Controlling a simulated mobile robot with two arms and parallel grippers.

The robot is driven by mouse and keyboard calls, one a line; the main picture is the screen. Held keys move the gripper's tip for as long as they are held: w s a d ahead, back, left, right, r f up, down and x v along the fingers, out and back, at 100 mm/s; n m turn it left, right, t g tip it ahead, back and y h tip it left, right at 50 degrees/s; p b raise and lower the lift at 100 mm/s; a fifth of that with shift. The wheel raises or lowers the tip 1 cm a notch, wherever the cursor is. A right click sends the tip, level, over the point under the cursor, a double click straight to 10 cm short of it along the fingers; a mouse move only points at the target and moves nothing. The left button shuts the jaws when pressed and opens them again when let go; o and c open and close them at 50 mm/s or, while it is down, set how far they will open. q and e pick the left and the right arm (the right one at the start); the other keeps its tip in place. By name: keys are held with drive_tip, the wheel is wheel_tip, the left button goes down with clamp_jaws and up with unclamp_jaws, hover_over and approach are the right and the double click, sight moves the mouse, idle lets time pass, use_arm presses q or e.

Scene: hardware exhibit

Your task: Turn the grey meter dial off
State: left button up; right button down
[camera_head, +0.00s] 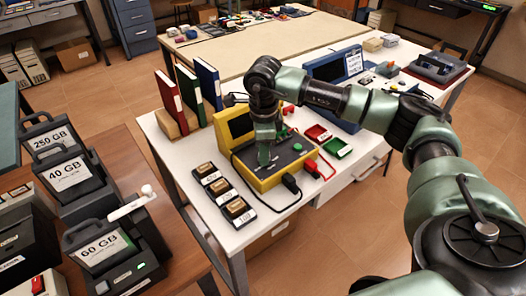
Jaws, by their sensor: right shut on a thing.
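A yellow meter (242,171) with a dark front panel and a dark screen (240,126) stands on the white table. My right arm reaches in from the right, and its gripper (265,160) points down onto the meter's panel. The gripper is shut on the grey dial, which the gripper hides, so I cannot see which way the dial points. A green button or knob (298,147) shows on the panel to the right of the gripper. Black and red plugs with leads are at the meter's right side. My left gripper is not in view.
Red, green and blue binders (207,84) stand behind the meter on the left. A red box (318,133) and a green box (337,147) lie to the right. Labelled drives (102,246) stand on the wooden table at left.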

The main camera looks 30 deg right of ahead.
drive_tip(key=shift+r, duration=0.1)
drive_tip(key=c, duration=1)
unclamp_jaws()
drive_tip(key=shift+c, duration=0.2)
drive_tip(key=r, duration=0.7)
drive_tip(key=shift+s+r+b, duration=0.2)
drive_tip(key=shift+r+b, duration=0.15)
drive_tip(key=shift+r, duration=0.05)
